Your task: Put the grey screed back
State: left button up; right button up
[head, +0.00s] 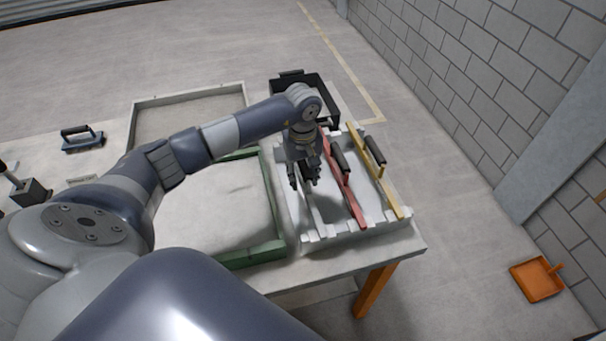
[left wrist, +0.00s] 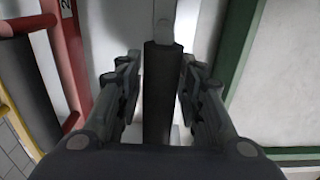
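The grey screed (head: 313,212) lies in the left slot of the white rack (head: 345,236), left of the red screed (head: 350,203) and the yellow screed (head: 391,193). My left gripper (head: 305,178) points down over the grey screed and hides its handle in the head view. In the left wrist view the dark handle (left wrist: 162,95) of the grey screed stands between the two fingers. The fingers look apart, with a narrow gap showing beside the handle, at least on the left. My right gripper is not in view.
A green-framed sandbed (head: 250,256) lies just left of the rack. Behind are a pale-framed bed (head: 188,96) and a black bin (head: 318,88). A blue float (head: 82,142) stands at the left. An orange dustpan (head: 537,280) is on the floor.

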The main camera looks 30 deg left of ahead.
pick_arm(q)
jog(key=shift+r, duration=0.1)
jog(key=shift+r+p, duration=0.25)
jog(key=shift+p, duration=0.2)
jog(key=shift+r+p, duration=0.4)
jog(key=shift+p, duration=0.05)
notch_tip(320, 180, up, 11)
jog(key=b, duration=0.4)
jog(key=shift+f, duration=0.15)
jog(key=shift+r, duration=0.5)
